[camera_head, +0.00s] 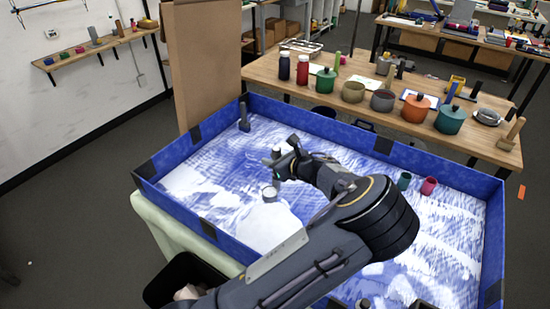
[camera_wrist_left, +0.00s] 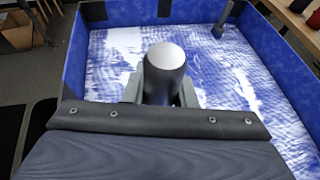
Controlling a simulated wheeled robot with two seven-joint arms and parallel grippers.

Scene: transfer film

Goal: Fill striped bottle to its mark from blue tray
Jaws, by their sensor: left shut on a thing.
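The blue tray (camera_head: 350,134) is large, with tall walls and a floor streaked with white material. My left gripper (camera_head: 276,168) is over its left middle, shut on a grey round-topped cylinder (camera_wrist_left: 166,72), seen upright between the fingers in the left wrist view. In the head view its pale top (camera_head: 277,152) shows above the fingers. A small pale cup-like end (camera_head: 269,192) shows below them, near the white material; I cannot tell if it touches. I cannot make out a striped bottle or its mark. My right gripper is not in view.
A dark upright post-like thing (camera_head: 244,115) stands in the tray's far left corner. A teal cup (camera_head: 404,180) and a pink cup (camera_head: 428,186) are at the tray's right. A wooden table (camera_head: 330,96) with bottles and pots stands behind. A brown panel (camera_head: 205,65) rises at the left.

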